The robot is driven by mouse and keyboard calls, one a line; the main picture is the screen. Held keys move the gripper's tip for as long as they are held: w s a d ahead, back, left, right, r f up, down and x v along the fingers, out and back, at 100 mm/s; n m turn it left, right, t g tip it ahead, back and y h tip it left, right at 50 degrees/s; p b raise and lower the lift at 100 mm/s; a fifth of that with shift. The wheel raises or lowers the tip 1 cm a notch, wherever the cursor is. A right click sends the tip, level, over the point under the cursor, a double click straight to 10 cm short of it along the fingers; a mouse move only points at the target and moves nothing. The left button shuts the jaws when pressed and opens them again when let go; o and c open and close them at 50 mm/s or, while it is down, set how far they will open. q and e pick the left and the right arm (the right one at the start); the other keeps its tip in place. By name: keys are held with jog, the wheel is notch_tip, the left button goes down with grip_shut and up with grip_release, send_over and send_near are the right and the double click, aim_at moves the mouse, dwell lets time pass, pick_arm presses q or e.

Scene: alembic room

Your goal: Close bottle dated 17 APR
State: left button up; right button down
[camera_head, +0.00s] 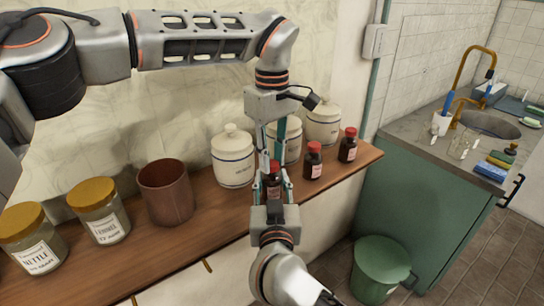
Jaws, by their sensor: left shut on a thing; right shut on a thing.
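A small dark brown bottle (273,187) with a pale label stands on the wooden shelf, between the fingers of my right gripper (272,186). My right gripper reaches in from below and is shut on the bottle's body. My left gripper (271,157) points down from above and is shut on the red cap (274,165) at the bottle's top. The fingers hide part of the cap, and I cannot tell how tightly it sits on the neck. Two similar red-capped bottles stand to the right, one nearer (313,163) and one farther (348,147). The label dates are too small to read.
The wooden shelf (215,215) holds a brown pot (166,190), two labelled jars (100,212) (33,240) and white lidded canisters (233,158) behind the bottles. A green bin (380,270) stands on the floor. A sink counter (420,140) is at right.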

pick_arm(q)
jog(key=m, duration=0.5)
jog(key=shift+m, duration=0.3)
jog(key=m, duration=0.4)
jog(key=o, duration=0.7)
jog(key=shift+c, duration=0.2)
jog(key=shift+r, duration=2.25)
